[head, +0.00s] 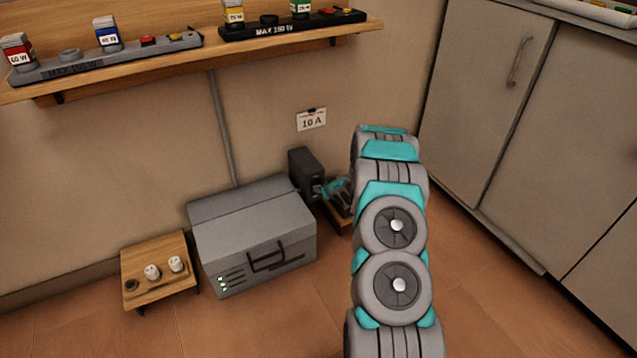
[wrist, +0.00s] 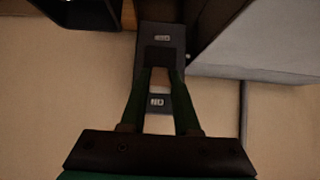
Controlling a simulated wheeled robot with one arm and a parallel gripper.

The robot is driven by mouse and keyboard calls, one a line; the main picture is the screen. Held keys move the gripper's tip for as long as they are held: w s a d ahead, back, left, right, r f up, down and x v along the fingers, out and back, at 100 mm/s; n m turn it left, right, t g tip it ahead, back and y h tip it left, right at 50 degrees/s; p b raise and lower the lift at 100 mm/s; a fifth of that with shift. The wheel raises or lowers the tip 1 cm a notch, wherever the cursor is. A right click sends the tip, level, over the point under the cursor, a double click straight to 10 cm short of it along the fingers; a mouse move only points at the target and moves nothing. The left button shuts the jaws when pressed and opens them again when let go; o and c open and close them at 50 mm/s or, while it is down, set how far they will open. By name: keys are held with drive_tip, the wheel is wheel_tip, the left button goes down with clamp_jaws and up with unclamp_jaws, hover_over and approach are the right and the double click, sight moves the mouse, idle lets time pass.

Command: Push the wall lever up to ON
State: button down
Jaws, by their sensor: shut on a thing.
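In the wrist view a dark wall plate (wrist: 145,80) carries a small label (wrist: 162,37) near the top of the picture, too blurred to read surely, and an ON label (wrist: 157,103) lower down. The ON label appears upside down. The dark lever handle (wrist: 160,57) lies between the labels, closer to the upper one in the picture. My gripper (wrist: 160,72) has its two fingers converging on the handle and is shut on it. In the head view my gripper (head: 338,191) is low by the wall, beyond the grey box; I cannot make out the lever there.
A grey box (head: 250,226) with a handle stands on the floor left of my arm. A dark box (head: 305,172) is close beside my gripper. A low wooden stand (head: 160,252) is further left. A shelf (head: 350,30) hangs above; cabinets (head: 560,140) stand right.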

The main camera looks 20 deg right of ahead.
drive_tip(key=shift+w, duration=0.1)
idle(0.3)
drive_tip(key=c, duration=0.6)
unclamp_jaws()
drive_tip(key=shift+c, duration=0.2)
drive_tip(key=v, duration=0.8)
drive_tip(key=shift+b, duration=0.3)
drive_tip(key=shift+w, duration=0.1)
